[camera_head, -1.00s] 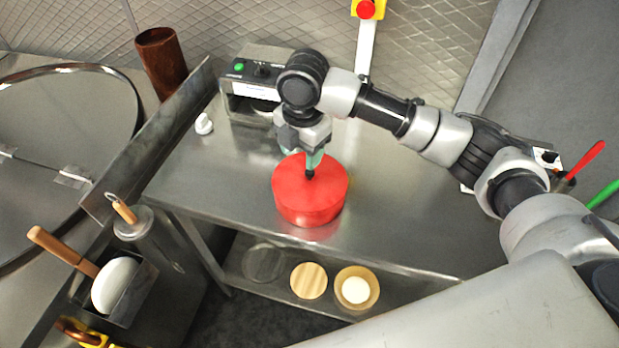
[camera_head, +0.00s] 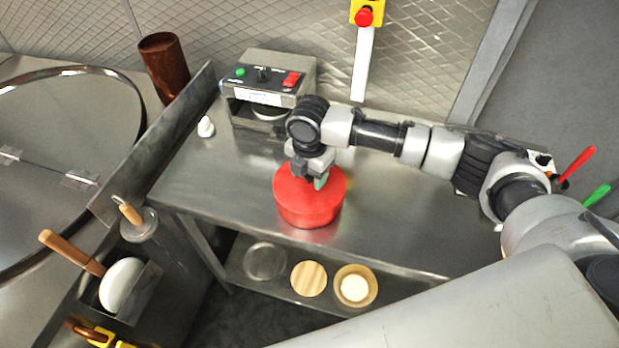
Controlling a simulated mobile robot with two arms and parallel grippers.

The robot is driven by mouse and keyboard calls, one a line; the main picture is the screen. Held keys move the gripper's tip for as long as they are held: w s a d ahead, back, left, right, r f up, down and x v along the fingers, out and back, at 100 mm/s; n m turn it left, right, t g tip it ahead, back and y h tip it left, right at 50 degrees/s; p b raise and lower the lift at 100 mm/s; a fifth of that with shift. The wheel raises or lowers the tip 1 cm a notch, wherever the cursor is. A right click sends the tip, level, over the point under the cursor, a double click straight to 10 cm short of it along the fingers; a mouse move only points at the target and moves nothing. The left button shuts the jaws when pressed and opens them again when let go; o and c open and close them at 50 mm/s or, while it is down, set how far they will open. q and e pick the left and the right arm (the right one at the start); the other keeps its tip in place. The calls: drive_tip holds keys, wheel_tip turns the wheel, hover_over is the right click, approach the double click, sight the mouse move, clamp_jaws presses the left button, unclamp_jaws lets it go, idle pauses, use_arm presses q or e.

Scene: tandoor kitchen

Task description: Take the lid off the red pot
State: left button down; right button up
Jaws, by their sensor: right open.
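The red pot (camera_head: 308,213) stands on the steel table, with its red lid (camera_head: 325,195) on top. My right gripper (camera_head: 311,184) is over the lid, pointing down, with its fingers close to the middle of the lid. The lid's knob is hidden behind the fingers, and I cannot tell whether they touch it. The right gripper is open. My left gripper is out of view.
The steel table (camera_head: 420,215) is bare to the right of the pot. A control box (camera_head: 265,85) with buttons stands behind, with a small white object (camera_head: 205,127) to its left. A shelf below holds a wooden disc (camera_head: 309,279) and a bowl (camera_head: 371,289). A metal guard (camera_head: 150,145) edges the left.

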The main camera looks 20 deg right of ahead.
drive_tip(key=shift+f, duration=0.35)
clamp_jaws()
drive_tip(key=shift+r, duration=0.1)
